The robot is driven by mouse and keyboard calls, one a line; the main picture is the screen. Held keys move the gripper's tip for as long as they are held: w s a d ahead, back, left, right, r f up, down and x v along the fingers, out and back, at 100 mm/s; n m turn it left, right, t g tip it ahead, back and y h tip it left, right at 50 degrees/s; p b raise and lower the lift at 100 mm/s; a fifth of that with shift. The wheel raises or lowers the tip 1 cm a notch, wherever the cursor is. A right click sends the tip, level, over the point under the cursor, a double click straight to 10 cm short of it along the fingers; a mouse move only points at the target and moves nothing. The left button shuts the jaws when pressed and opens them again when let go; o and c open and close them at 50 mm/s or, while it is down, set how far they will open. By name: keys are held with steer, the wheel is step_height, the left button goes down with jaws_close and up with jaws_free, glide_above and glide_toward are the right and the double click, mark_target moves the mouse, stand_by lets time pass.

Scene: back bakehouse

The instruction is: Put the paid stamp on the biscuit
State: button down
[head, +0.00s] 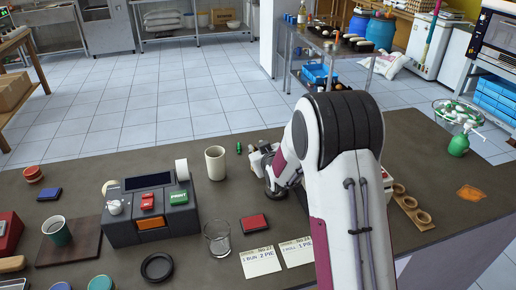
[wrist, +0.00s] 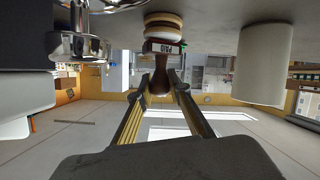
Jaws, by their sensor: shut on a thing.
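In the wrist view, which is upside down, my gripper (wrist: 160,84) is shut on the brown handle of the paid stamp (wrist: 164,47). The word PAID shows on its pale band. The biscuit (wrist: 163,22), round with cream and brown layers, lies against the counter at the stamp's lower end. The stamp is lined up over it, and I see no clear gap between them; I cannot tell whether the stamp presses on it. In the head view my arm hides the stamp and the biscuit.
A white mug (head: 215,163) stands left of my gripper. A grey till printer (head: 150,215), a red ink pad (head: 254,222), a glass (head: 217,238) and two order cards (head: 261,262) are close by. A wooden holder with rings (head: 410,206) lies right of my arm.

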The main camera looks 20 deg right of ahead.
steer(key=shift+f, duration=0.1)
steer(key=c, duration=1.9)
jaws_free()
steer(key=shift+s+r, duration=0.4)
steer(key=shift+s, duration=0.1)
steer(key=shift+v, duration=5.4)
steer(key=shift+s, duration=0.1)
